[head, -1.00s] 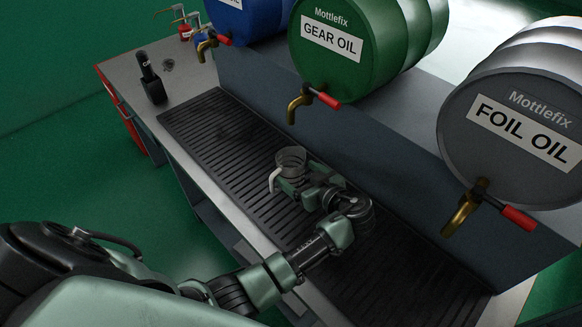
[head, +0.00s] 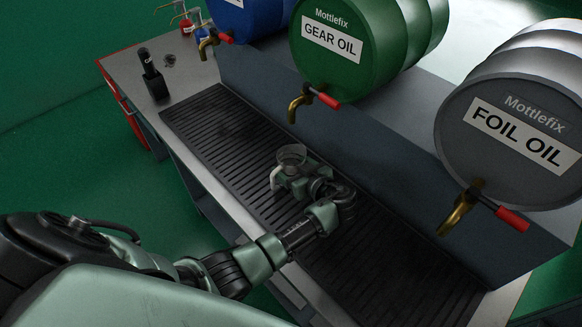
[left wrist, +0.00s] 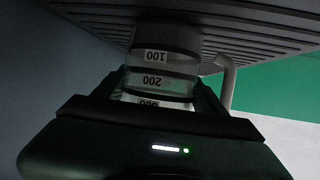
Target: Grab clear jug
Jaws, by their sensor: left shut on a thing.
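The clear jug (head: 292,154) is a small see-through measuring cup with a pale handle, over the slatted black drip mat in the head view. My left gripper (head: 284,178) is shut on the jug from its near right side. In the left wrist view the jug (left wrist: 165,58) appears upside down, with white labels reading 100 and 200, between the fingers of my left gripper (left wrist: 158,95). Its handle (left wrist: 228,82) sticks out to the right there. I cannot tell whether the jug touches the mat. My right gripper is not in view.
The black drip mat (head: 215,120) runs along the metal bench. Behind it stand a blue drum (head: 245,18), a green gear oil drum (head: 345,60) and a grey foil oil drum (head: 480,105), with brass taps overhanging the mat. A black bottle (head: 153,80) stands at the far left end.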

